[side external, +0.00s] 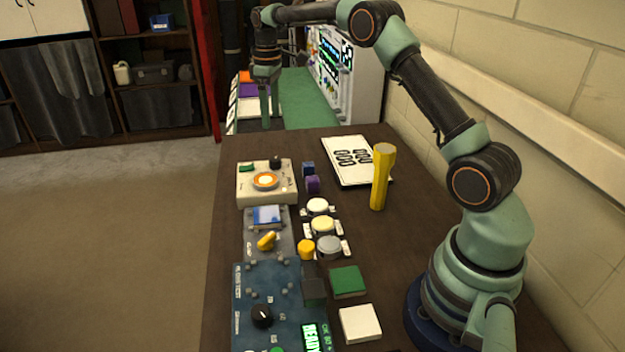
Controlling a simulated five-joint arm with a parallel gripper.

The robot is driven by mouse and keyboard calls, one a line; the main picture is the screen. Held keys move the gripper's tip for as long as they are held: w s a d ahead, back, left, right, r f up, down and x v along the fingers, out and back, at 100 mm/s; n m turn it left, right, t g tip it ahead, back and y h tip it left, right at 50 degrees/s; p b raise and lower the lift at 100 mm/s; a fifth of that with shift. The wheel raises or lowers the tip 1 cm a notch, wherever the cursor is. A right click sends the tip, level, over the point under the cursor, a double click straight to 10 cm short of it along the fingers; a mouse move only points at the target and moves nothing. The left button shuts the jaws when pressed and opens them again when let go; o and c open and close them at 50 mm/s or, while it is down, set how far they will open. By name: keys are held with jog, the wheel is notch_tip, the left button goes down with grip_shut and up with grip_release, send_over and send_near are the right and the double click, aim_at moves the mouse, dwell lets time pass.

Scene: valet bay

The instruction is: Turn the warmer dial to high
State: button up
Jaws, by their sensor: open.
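A cream box (250,196) with a glowing orange and white disc (265,181) stands near the table's far end and looks like the warmer. A small black knob (275,162) at its back right corner looks like its dial; its setting is too small to read. My gripper (266,122) hangs pointing down beyond the far side of the box, apart from the knob. It is open, with nothing visible between its fingers, though the gap is hard to see from here.
A grey panel with a yellow knob (267,240) and a blue panel with a black dial (262,316) stand nearer. Round buttons (322,226), small blocks (312,184) and an upright yellow torch (381,178) stand to the right.

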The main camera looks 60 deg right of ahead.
aim_at(275, 159)
jog(key=f, duration=1.3)
jog(key=shift+w+d+f, duration=0.15)
jog(key=shift+d, duration=0.15)
grip_shut()
